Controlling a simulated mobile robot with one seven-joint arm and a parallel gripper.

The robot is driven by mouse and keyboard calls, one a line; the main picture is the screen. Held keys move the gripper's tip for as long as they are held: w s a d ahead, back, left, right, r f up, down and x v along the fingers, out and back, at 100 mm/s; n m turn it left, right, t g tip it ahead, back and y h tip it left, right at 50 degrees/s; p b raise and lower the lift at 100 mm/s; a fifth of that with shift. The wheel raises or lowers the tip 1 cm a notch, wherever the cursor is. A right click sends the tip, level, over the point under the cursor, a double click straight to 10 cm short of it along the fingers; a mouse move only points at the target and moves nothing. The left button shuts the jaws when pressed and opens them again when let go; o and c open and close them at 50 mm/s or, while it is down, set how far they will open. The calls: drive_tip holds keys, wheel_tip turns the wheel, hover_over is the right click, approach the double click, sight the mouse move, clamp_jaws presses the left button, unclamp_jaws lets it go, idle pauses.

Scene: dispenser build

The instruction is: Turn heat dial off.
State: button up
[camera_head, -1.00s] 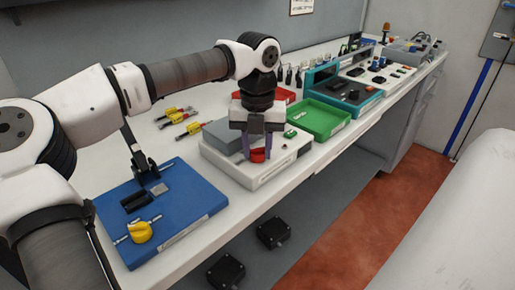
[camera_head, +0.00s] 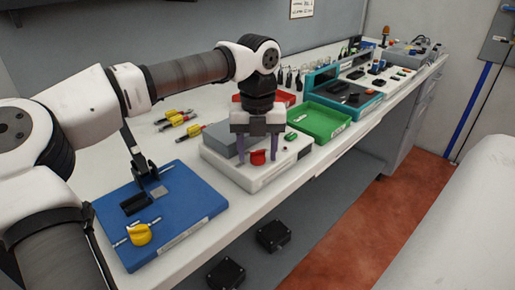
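A red dial (camera_head: 258,157) sits on the front part of a white box-shaped device (camera_head: 258,177) with a grey block on top. My gripper (camera_head: 259,158) is above this device, pointing down. Its two purple fingers stand apart, one on each side of the red dial, with gaps visible between them and the dial. A yellow knob (camera_head: 139,234) sits on a blue board (camera_head: 185,211) at the front left. Which way the red dial's pointer faces is too small to read.
A green tray (camera_head: 320,121) stands right of the white device, with a teal-framed unit (camera_head: 345,92) beyond it. Yellow-and-red tools (camera_head: 180,122) lie behind on the bench. The floor in front of the bench is open, with black boxes (camera_head: 273,234) below.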

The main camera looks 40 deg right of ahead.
sight(258, 151)
drive_tip(key=shift+r, duration=0.1)
wheel_tip(258, 151, up, 14)
drive_tip(key=shift+f+p, duration=0.2)
drive_tip(key=shift+p, duration=0.2)
idle(0.6)
